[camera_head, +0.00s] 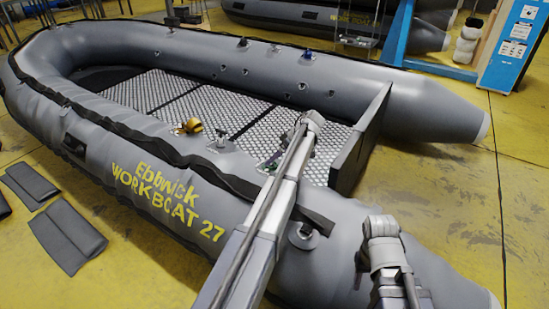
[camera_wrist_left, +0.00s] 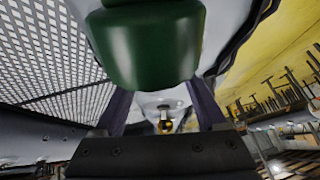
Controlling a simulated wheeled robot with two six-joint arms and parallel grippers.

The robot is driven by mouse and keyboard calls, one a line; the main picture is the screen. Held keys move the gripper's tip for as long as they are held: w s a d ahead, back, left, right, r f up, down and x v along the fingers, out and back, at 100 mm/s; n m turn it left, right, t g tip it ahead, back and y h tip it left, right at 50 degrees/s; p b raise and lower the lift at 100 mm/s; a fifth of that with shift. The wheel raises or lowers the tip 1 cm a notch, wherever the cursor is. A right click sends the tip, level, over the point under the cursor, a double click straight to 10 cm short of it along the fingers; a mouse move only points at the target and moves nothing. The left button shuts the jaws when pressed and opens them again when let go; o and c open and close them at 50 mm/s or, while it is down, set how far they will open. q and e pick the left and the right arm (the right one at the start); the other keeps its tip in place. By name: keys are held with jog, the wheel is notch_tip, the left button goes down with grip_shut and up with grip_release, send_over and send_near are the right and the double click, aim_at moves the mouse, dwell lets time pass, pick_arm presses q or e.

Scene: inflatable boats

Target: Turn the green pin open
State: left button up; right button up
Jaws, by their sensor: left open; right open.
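The green pin (camera_head: 272,165) is small and mostly hidden by my left arm in the head view, at the near tube of the grey boat (camera_head: 190,165). In the left wrist view the green pin (camera_wrist_left: 148,45) is large and close, a rounded dark green block at the top. My left gripper (camera_wrist_left: 160,95) is open, its two dark fingers apart on either side below the green pin. The fingertips run up behind the pin's lower edge, so I cannot tell if they touch it. My right arm shows at the lower right of the head view; its gripper does not show.
A yellow fitting (camera_head: 190,126) and a grey fitting (camera_head: 221,137) sit along the near tube. The dark transom (camera_head: 360,145) stands right of my left arm. Dark pads (camera_head: 68,236) lie on the yellow floor at left. A blue stand (camera_head: 512,50) is at the back right.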

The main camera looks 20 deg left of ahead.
pick_arm(q)
jog(key=p+v, duration=0.5)
jog(key=v, duration=0.2)
jog(key=shift+d+r+p, duration=0.1)
jog(key=shift+r+p, duration=0.15)
jog(key=shift+p, duration=0.05)
jog(key=shift+f, duration=0.1)
pick_arm(e)
notch_tip(320, 180, up, 6)
jog(key=shift+f, duration=0.1)
pick_arm(q)
jog(key=shift+s, duration=0.15)
pick_arm(e)
jog(key=shift+s, duration=0.1)
